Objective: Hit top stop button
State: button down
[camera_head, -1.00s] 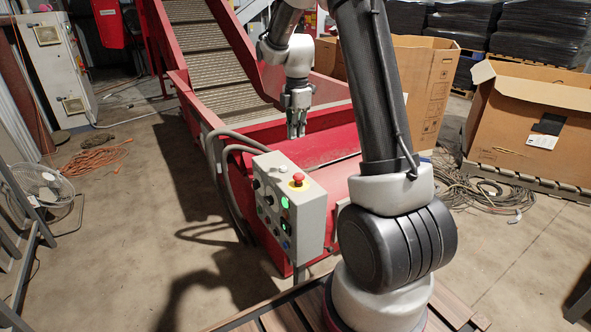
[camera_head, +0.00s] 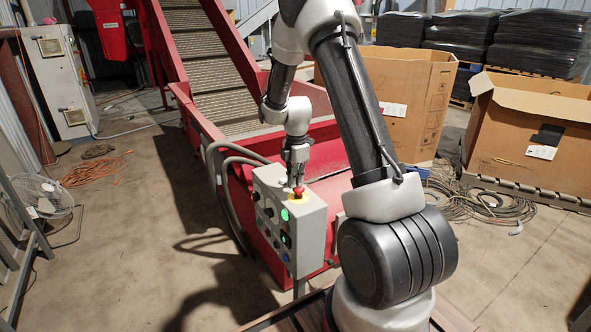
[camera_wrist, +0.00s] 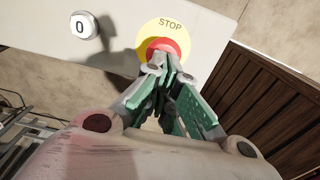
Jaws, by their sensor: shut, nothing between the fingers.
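The red stop button (camera_head: 299,192) stands on top of the grey control box (camera_head: 311,225), on a yellow disc. In the wrist view the red button (camera_wrist: 168,46) sits on a yellow disc (camera_wrist: 150,30) marked STOP. My gripper (camera_head: 297,184) is shut and empty, pointing down right over the button. In the wrist view the closed fingertips (camera_wrist: 160,60) overlap the near edge of the button and hide part of it. I cannot tell whether they touch it or whether it is pressed in.
The box front carries a lit green button (camera_head: 285,215) and several others. A red conveyor (camera_head: 235,130) rises behind. Cardboard boxes (camera_head: 410,100) stand at the right. Floor at the left is mostly open.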

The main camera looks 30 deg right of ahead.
aim_at(296, 189)
jog(key=shift+f, duration=0.35)
notch_tip(296, 189, down, 2)
jog(key=shift+s+f, duration=0.25)
jog(key=shift+f, duration=0.1)
jog(key=shift+a+r, duration=0.1)
jog(key=shift+r, duration=0.3)
notch_tip(296, 189, up, 14)
jog(key=shift+w+d, duration=0.25)
jog(key=shift+w, duration=0.05)
dwell(0.4)
